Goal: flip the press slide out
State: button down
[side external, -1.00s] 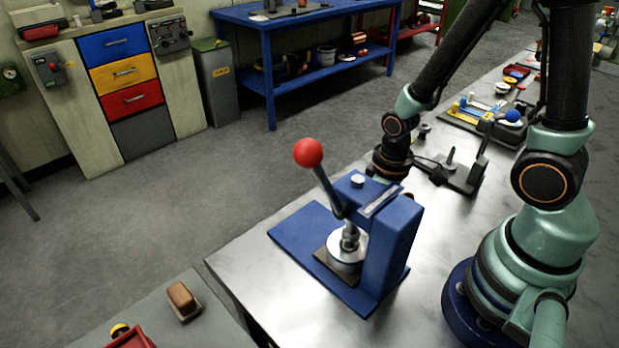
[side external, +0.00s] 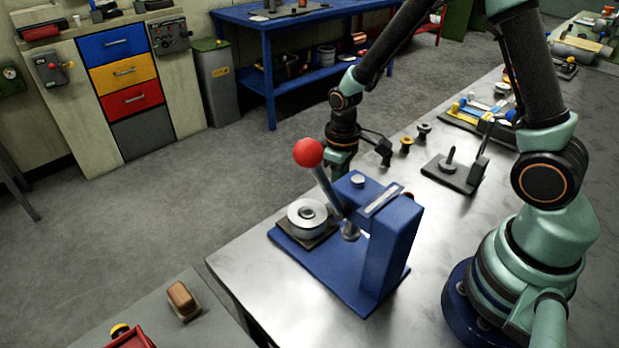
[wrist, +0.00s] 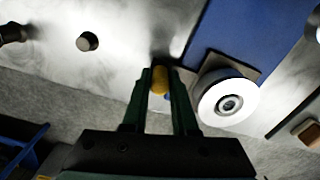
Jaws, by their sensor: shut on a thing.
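The blue press (side external: 392,240) stands on the metal bench with its red-knobbed lever (side external: 308,152) raised. Its dark slide plate (side external: 301,236) is at the left end of the blue base, clear of the ram (side external: 350,232). A silver round spool (side external: 307,217) sits on the plate, also seen in the wrist view (wrist: 226,98). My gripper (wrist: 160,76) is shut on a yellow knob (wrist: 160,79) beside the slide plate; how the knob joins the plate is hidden.
A yellow spool (side external: 406,143) and a dark spool (side external: 424,131) stand behind the press. A dark fixture with an upright pin (side external: 450,163) is at its right rear. The bench's left edge is close to the press base. A lower table (side external: 185,300) is at front left.

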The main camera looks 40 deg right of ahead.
jog(key=shift+w+r, duration=0.1)
jog(key=shift+w, duration=0.25)
jog(key=c, duration=0.7)
grip_release()
jog(key=shift+s, duration=0.1)
notch_tip(320, 180, up, 12)
jog(key=s+r+m+t, duration=0.3)
jog(key=s+r+t, duration=0.2)
jog(key=s+r, duration=0.3)
notch_tip(320, 180, up, 2)
jog(key=shift+d+r+t, duration=0.1)
jog(key=shift+d+t, duration=0.15)
jog(key=shift+t, duration=0.15)
